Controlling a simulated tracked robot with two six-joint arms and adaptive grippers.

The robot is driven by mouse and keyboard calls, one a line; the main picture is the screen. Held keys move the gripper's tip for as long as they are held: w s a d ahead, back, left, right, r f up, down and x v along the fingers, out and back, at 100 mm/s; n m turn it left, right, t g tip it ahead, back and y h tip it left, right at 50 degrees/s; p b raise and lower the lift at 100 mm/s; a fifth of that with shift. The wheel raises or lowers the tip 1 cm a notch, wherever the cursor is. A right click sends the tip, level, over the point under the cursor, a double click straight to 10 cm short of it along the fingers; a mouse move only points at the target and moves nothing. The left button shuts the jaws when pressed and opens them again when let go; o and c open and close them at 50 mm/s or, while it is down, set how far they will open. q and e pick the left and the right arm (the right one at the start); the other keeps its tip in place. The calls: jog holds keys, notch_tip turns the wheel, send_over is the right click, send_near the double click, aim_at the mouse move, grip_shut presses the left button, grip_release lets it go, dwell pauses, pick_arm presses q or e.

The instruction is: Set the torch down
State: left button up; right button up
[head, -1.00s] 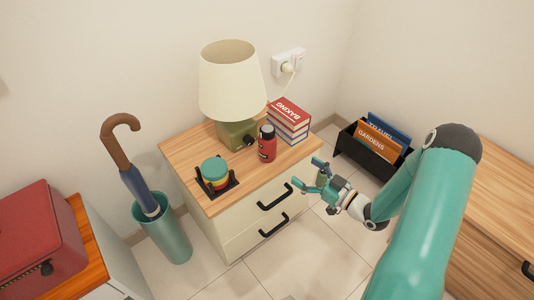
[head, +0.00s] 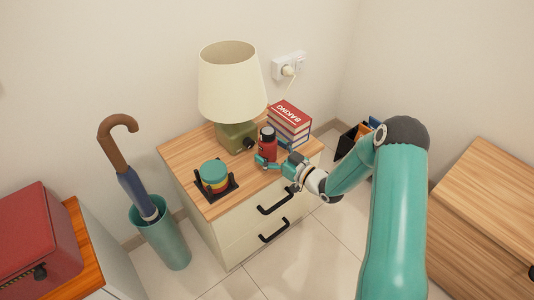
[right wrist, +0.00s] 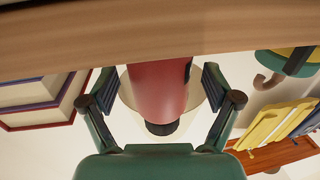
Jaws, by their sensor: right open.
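The torch (head: 268,144), a red cylinder with a black cap, stands upright on the wooden top of the small cabinet (head: 192,150), in front of the books. In the right wrist view the torch (right wrist: 158,92) appears upside down, between the two fingers. My right gripper (head: 276,162) is at the cabinet's front edge, with its fingers on either side of the torch. It is open, and gaps show between the fingers and the torch in the right wrist view. The gripper partly hides the torch's lower part in the head view. My left gripper is not in view.
A lamp (head: 232,85) with a green base stands behind the torch, beside a stack of books (head: 290,122). An umbrella stand (head: 162,238) is left of the cabinet.

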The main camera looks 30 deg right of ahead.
jog(key=shift+w, duration=0.35)
jog(key=c, duration=1.5)
jog(key=shift+r, duration=0.15)
